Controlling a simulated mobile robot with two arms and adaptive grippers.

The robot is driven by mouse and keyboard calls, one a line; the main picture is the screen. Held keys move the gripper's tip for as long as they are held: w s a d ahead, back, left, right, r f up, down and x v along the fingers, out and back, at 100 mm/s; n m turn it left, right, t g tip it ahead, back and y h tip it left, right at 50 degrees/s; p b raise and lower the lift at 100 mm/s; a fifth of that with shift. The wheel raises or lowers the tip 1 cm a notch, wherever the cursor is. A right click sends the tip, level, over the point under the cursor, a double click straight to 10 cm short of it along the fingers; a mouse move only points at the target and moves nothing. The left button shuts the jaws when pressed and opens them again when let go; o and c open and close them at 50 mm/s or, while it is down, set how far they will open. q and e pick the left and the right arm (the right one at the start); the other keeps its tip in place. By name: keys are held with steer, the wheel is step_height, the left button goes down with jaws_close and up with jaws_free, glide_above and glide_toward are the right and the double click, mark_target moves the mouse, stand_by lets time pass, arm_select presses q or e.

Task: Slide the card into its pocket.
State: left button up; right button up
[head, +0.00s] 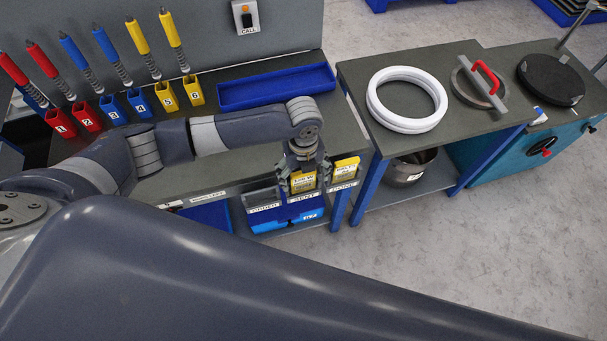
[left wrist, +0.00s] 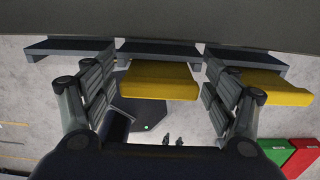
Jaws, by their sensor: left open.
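A yellow card (head: 303,183) stands at the middle pocket, labelled SENT (head: 301,198), on the bench's front edge; how deep it sits is hard to tell. It also shows in the left wrist view (left wrist: 158,82). A second yellow card (head: 346,168) stands at the DONE pocket (head: 343,187) to its right, also in the left wrist view (left wrist: 276,88). The ORDER pocket (head: 263,208) at the left shows no card. My left gripper (head: 303,178) is open, its fingers on either side of the middle card. My right gripper is not in view.
A blue tray (head: 277,87) and numbered coloured holders (head: 165,97) are on the bench. A second table (head: 440,122) at right bears white rings (head: 407,98) and a red-handled disc (head: 480,82). The floor (head: 440,240) in front is clear.

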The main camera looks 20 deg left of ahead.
arm_select(q)
step_height(320, 180, up, 11)
steer(key=shift+r, duration=0.1)
step_height(320, 180, up, 7)
steer(key=p, duration=0.8)
stand_by(0.9)
